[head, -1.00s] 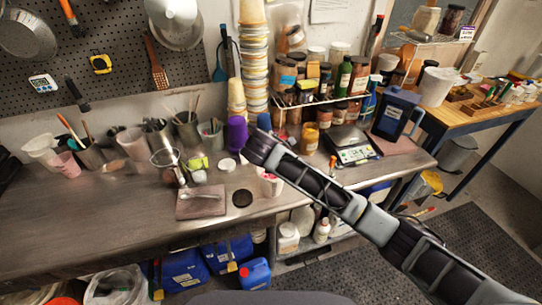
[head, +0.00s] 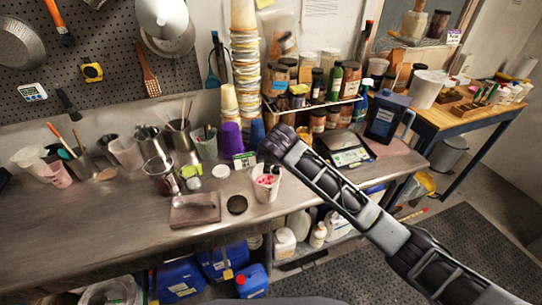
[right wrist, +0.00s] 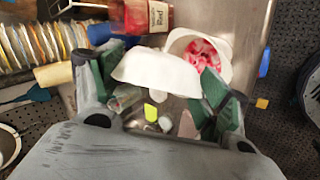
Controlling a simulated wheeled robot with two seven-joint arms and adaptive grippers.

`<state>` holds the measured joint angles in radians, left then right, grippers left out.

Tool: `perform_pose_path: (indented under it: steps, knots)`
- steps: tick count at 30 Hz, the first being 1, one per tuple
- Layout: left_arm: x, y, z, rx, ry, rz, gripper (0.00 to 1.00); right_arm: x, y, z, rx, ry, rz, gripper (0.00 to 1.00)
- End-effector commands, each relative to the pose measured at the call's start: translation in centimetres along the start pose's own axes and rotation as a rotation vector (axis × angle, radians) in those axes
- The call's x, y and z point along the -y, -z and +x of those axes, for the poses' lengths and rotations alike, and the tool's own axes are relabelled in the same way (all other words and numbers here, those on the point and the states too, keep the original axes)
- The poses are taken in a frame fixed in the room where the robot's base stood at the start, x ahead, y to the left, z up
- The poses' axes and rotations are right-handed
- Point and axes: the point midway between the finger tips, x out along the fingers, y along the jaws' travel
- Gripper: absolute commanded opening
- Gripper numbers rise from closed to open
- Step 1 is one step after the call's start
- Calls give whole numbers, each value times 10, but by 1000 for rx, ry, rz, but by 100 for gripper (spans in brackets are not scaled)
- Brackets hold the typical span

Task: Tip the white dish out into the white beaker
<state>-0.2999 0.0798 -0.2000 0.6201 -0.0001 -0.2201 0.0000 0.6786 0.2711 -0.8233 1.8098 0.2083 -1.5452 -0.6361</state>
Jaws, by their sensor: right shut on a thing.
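The white dish (right wrist: 152,68) is between the green-padded fingers of my right gripper (right wrist: 162,88), which is shut on it in the right wrist view. The dish looks tilted and its inside is hidden from me. The white beaker (right wrist: 222,60) stands right beside the dish in that view, with red and pink bits inside. In the head view the beaker (head: 264,191) is upright on the bench below my right gripper (head: 270,163); I cannot make out the dish clearly there. My left gripper is not in view.
A purple cup (head: 231,137) and tall cup stacks (head: 245,60) stand behind. A scale (head: 343,148) stands to the right. The bench front at left is clear.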

Motion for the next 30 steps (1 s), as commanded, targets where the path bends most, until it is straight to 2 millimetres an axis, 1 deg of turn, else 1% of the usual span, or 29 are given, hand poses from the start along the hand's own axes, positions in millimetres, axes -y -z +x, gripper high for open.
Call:
perform_pose_path:
  steps: [5, 9, 19, 24, 30]
  knots:
    - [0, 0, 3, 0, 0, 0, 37, 1, -8, 4, -89, 32, 66, 52]
    - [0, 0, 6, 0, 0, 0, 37, -1, -14, 4, -183, 56, 137, 51]
    - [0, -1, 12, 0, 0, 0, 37, -15, -31, -9, -394, 81, 308, 51]
    - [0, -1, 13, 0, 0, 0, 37, -21, -37, -15, -456, 81, 360, 51]
    - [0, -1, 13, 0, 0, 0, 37, -24, -39, -18, -477, 81, 378, 51]
